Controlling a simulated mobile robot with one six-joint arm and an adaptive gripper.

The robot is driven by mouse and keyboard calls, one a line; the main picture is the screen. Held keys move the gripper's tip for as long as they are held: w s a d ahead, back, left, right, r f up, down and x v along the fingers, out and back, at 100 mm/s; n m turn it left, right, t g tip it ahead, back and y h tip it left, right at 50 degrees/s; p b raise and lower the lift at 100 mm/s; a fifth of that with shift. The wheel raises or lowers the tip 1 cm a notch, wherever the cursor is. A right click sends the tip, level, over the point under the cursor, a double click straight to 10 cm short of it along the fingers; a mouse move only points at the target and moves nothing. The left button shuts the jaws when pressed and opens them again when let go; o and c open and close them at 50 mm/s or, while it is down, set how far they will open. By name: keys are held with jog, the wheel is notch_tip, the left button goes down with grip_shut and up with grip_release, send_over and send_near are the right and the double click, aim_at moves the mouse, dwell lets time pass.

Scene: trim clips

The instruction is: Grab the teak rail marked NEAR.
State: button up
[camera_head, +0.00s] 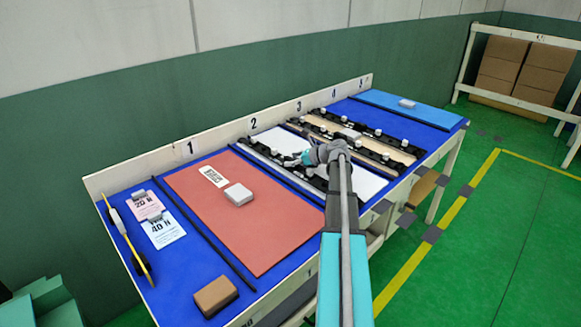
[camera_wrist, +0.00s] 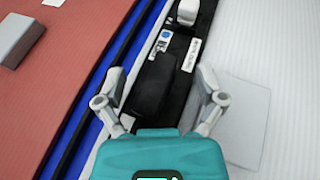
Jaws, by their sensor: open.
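No marking that reads NEAR is legible in either view, so I cannot tell which piece is the named teak rail. A tan, wood-coloured strip (camera_head: 392,151) lies between black clip rails at the middle right of the bench. My gripper (camera_wrist: 160,75) is open and empty, its fingers on either side of a black clip part (camera_wrist: 155,85). This part carries small white labels (camera_wrist: 190,55) and a pale knob (camera_wrist: 187,10). I cannot tell how high the fingers are above it.
A red panel (camera_head: 215,215) with a grey block (camera_head: 238,194) lies left of my gripper. A brown block (camera_head: 215,296) sits at the front left. A light blue panel (camera_head: 400,110) lies at the far right. A low numbered back wall (camera_head: 230,128) bounds the bench.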

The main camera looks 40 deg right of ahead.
jog(key=shift+c, duration=0.2)
grip_shut()
jog(key=shift+r, duration=0.15)
notch_tip(320, 180, up, 3)
jog(key=p, duration=0.3)
jog(key=s+a+r+p, duration=0.2)
jog(key=s+r+p, duration=0.7)
jog(key=s, duration=0.4)
jog(key=shift+s+a+r+p, duration=0.35)
jog(key=shift+p, duration=0.15)
dwell(0.3)
